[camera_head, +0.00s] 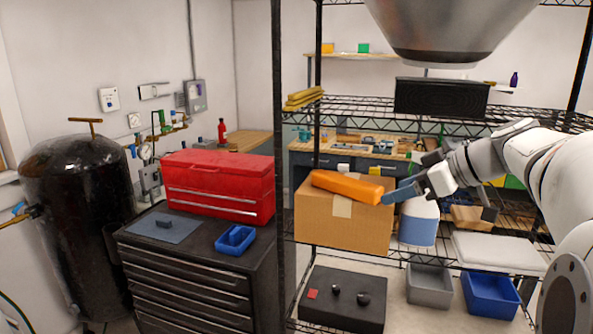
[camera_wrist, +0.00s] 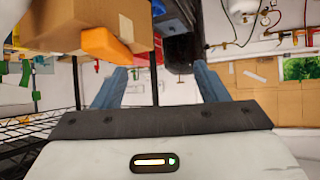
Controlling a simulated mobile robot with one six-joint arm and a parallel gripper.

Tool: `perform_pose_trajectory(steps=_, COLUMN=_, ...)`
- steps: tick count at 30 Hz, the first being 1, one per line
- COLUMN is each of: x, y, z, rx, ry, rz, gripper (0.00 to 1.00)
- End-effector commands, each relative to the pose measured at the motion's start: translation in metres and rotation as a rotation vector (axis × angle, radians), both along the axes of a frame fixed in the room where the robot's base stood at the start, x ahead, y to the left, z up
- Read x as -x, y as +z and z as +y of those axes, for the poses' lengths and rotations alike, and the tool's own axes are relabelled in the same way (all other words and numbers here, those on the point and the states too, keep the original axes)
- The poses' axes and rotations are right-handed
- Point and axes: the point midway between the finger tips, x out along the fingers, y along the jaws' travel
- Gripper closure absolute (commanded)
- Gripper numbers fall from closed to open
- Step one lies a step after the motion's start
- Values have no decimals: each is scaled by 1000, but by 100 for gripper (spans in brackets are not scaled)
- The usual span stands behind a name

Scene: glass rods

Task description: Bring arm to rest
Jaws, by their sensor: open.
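My gripper (camera_head: 402,191) is at the right of the shelving in the head view, its blue fingers pointing left. The fingertips are close to the right end of an orange block (camera_head: 346,186), which lies on a cardboard box (camera_head: 342,226); I cannot tell whether they touch it in that view. In the wrist view my gripper (camera_wrist: 160,78) shows two blue fingers spread wide with nothing between them. There the orange block (camera_wrist: 105,45) and the box (camera_wrist: 85,22) are at the upper left, outside the fingers. My white arm reaches in from the right edge.
A black wire shelf rack (camera_head: 281,150) surrounds the box. A white jug with blue contents (camera_head: 418,222) stands just below my gripper. A red toolbox (camera_head: 218,187) and blue tray (camera_head: 236,239) sit on a dark cabinet. A black tank (camera_head: 75,215) stands far left.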

Motion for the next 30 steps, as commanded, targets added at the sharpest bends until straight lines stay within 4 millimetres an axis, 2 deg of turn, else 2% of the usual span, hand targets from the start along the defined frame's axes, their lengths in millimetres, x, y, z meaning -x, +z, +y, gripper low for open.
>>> perform_pose_trajectory(steps=11, x=38, y=-46, z=27, rx=29, ry=-129, rz=245, gripper=33)
perform_pose_trajectory(steps=17, x=74, y=-83, z=45, rx=76, ry=-248, rz=410, gripper=33)
perform_pose_trajectory(steps=20, x=100, y=-108, z=54, rx=116, ry=-336, rz=500, gripper=33)
perform_pose_trajectory(steps=24, x=148, y=-151, z=61, rx=200, ry=-515, rz=612, gripper=33)
perform_pose_trajectory(steps=27, x=178, y=-178, z=60, rx=250, ry=-642, rz=646, gripper=33)
perform_pose_trajectory(steps=30, x=199, y=-198, z=56, rx=281, ry=-739, rz=652, gripper=33)
